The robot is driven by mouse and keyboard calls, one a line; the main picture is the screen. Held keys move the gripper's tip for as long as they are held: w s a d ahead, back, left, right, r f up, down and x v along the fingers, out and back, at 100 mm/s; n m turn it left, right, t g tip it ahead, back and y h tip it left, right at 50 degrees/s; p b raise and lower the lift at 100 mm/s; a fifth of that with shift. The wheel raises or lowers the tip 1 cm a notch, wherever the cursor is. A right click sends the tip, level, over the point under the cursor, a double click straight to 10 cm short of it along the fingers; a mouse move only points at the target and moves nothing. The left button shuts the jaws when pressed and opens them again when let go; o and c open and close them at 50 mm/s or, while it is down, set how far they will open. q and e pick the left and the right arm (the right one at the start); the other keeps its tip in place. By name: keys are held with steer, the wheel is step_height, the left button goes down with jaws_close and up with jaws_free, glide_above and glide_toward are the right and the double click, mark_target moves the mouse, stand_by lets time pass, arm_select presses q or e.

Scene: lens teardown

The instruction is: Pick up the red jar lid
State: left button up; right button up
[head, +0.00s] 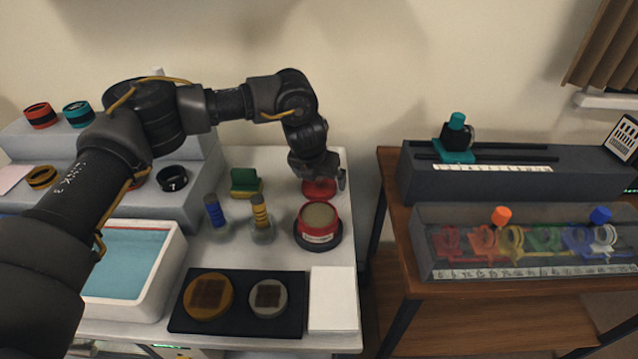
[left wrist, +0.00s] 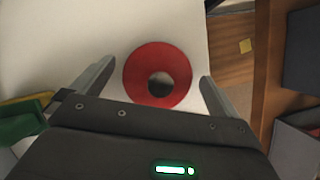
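The red jar lid (head: 319,188) lies on the white table behind the red jar, partly hidden by my left gripper in the head view. In the left wrist view the lid (left wrist: 157,75) is a red disc with a dark round centre. My left gripper (head: 322,178) is above the lid and points down. Its two fingers (left wrist: 152,78) are spread, one on each side of the lid, with gaps showing between. The open red jar (head: 318,222) with pale contents stands on a dark round base in front of the lid. My right gripper is not in view.
A green and yellow block (head: 245,182) and two small bottles (head: 262,215) stand left of the jar. A black tray (head: 190,318) and a white pad (head: 333,297) lie in front. The table's right edge is close to the lid.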

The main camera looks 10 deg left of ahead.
arm_select(q)
steer(key=c, duration=0.8)
